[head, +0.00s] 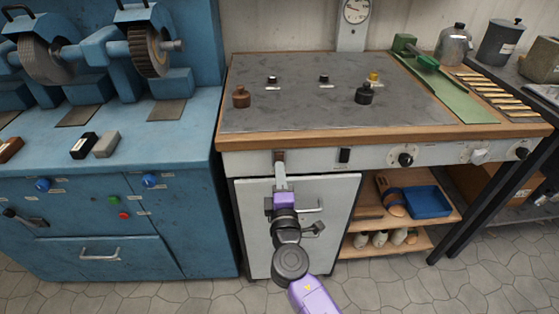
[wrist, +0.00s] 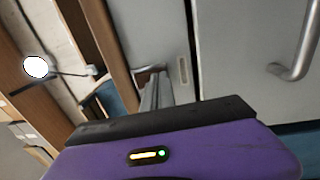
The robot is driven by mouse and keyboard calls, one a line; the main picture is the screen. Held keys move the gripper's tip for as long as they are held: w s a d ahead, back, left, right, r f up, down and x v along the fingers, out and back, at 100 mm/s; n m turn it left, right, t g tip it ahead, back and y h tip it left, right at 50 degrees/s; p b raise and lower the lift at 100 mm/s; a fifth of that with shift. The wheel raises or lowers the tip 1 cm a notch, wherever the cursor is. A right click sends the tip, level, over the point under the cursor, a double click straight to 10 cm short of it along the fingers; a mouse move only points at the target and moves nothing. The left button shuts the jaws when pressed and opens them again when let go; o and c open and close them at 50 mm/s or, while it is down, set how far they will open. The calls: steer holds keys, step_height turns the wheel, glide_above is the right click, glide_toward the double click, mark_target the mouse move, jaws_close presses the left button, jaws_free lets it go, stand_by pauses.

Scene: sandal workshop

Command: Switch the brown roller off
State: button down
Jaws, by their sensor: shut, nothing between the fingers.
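A brown switch (head: 279,155) is set in the pale front panel of the grey-topped bench, left of a black rocker switch (head: 344,155). My gripper (head: 280,168) is shut and empty, its fingertips at or just in front of the brown switch and hiding its lower part. In the wrist view the closed fingers (wrist: 155,92) point at a small brown piece (wrist: 147,72). I cannot tell contact or the switch position. A brown-bristled wheel (head: 148,50) sits on the blue machine at left. A squat brown piece (head: 241,97) stands on the bench top. No label is readable.
A white cabinet door with a bar handle (head: 308,210) is below the panel, close to my arm; the handle also shows in the wrist view (wrist: 297,62). Black knobs (head: 405,159) lie further right. Open shelves hold a blue tray (head: 428,202). The floor in front is clear.

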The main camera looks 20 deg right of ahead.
steer(key=v, duration=0.8)
steer(key=shift+r, duration=0.35)
stand_by(0.4)
